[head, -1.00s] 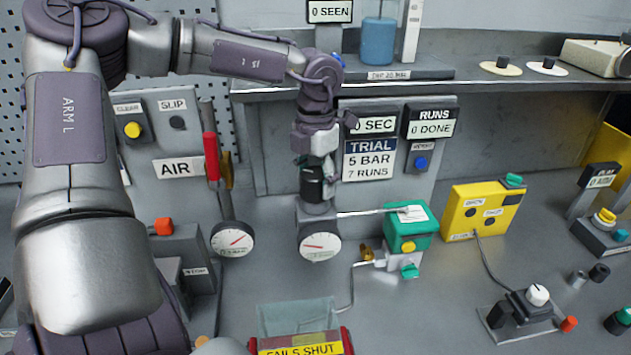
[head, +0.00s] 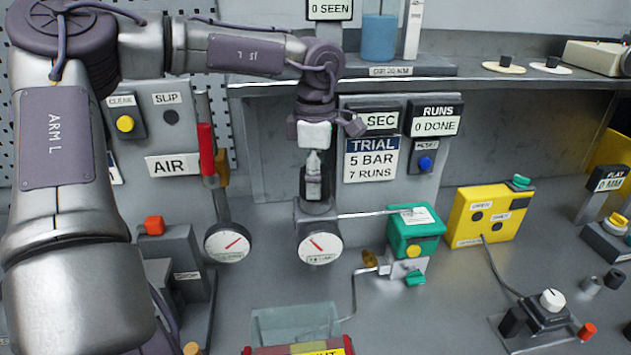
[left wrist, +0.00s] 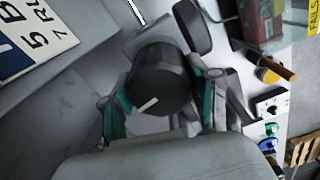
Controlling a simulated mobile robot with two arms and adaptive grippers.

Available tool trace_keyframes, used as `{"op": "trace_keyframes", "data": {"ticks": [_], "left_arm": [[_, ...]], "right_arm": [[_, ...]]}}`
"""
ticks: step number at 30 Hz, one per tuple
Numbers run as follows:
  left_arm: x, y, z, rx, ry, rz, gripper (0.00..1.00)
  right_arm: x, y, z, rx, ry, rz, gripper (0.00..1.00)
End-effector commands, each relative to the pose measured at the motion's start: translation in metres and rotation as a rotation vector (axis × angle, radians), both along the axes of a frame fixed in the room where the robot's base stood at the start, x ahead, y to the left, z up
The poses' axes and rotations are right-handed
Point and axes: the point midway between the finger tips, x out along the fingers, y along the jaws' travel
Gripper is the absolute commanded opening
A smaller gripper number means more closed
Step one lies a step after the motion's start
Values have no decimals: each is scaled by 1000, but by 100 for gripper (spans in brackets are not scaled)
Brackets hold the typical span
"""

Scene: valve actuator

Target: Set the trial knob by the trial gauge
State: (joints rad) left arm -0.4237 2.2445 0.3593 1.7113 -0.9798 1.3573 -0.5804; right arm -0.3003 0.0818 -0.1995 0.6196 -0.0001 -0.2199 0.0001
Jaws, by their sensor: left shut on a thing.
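The trial knob (left wrist: 163,78) is a round black knob with a white index line toward the lower left in the left wrist view. My left gripper (left wrist: 160,98) has its green-edged fingers on both sides of the knob, shut on it. In the head view this gripper (head: 314,188) points down over the block behind the trial gauge and mostly hides the knob. The trial gauge (head: 320,247) is a white dial whose red needle points up and left; its small print is unreadable. The trial sign (head: 371,159) reads 5 BAR, 7 RUNS. My right gripper is out of view.
Another gauge (head: 229,243) stands left, below a red-handled lever (head: 206,150). A green box (head: 415,222) and a yellow box (head: 489,214) stand right. The runs display (head: 436,121) reads 0 DONE. A shelf edge (head: 440,90) runs behind my arm.

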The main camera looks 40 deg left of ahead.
Motion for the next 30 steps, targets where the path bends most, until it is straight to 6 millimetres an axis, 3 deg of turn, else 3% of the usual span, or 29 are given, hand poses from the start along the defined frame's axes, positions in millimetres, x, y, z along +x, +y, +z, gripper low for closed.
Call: {"op": "trace_keyframes", "data": {"ticks": [18, 30], "left_arm": [[1, 0, 2, 0, -6, -562, 26], [1, 0, 2, 1, -6, -772, 26]], "right_arm": [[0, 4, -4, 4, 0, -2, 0], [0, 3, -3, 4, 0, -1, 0]]}}
